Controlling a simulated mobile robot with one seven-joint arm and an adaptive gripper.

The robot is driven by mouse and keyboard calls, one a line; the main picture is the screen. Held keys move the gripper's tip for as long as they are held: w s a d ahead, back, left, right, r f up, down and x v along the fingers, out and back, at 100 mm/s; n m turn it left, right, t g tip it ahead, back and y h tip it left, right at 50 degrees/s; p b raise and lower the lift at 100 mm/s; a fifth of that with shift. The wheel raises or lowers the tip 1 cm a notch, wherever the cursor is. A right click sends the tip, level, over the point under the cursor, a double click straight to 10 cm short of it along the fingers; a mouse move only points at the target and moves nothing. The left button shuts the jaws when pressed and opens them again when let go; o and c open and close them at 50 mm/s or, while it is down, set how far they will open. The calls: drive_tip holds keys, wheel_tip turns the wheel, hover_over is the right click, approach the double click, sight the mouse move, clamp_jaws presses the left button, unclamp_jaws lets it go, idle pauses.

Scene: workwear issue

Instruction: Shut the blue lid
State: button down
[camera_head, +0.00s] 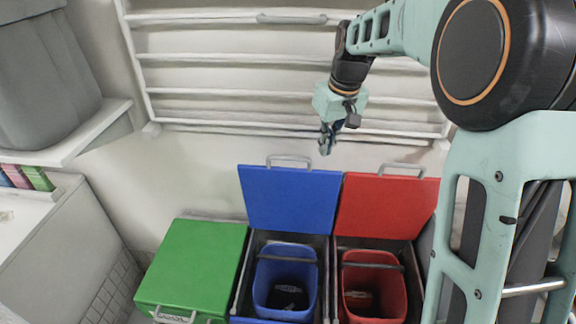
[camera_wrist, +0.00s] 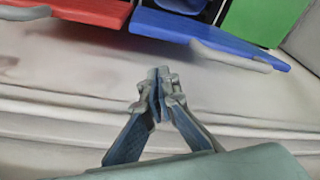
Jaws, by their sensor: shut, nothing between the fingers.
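The blue lid (camera_head: 290,198) stands raised at the back of its bin, with a grey handle (camera_head: 290,160) along its top edge. The open blue bin (camera_head: 285,283) below it has dark items inside. In the wrist view the blue lid (camera_wrist: 205,40) and its handle (camera_wrist: 230,57) show at the top, ahead of the fingertips and apart from them. My gripper (camera_head: 326,145) is shut and empty, above and a little right of the lid's handle, near the wall. It also shows in the wrist view (camera_wrist: 159,80).
The red lid (camera_head: 387,206) stands raised directly right of the blue one, over an open red bin (camera_head: 373,285). The green lid (camera_head: 193,268) at left is down. A white rail rack (camera_head: 230,92) covers the back wall. A shelf (camera_head: 80,140) juts out at left.

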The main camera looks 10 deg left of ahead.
drive_tip(key=shift+s+d+b+x, duration=0.1)
drive_tip(key=shift+s+b+x, duration=0.1)
drive_tip(key=shift+b+x, duration=0.55)
drive_tip(key=shift+s+d+b+x, duration=0.15)
drive_tip(key=shift+b+x, duration=0.3)
drive_tip(key=shift+x, duration=0.55)
drive_tip(key=shift+s+d+b+x, duration=0.1)
drive_tip(key=shift+s+b+x, duration=0.1)
drive_tip(key=shift+b+x, duration=0.55)
drive_tip(key=shift+f, duration=0.25)
drive_tip(key=shift+s+b, duration=1.5)
drive_tip(key=shift+s, duration=1.8)
drive_tip(key=w+a+p+v, duration=0.1)
drive_tip(key=w+p+v, duration=0.1)
drive_tip(key=p+v, duration=0.6)
drive_tip(key=shift+v, duration=0.9)
drive_tip(key=shift+a, duration=0.15)
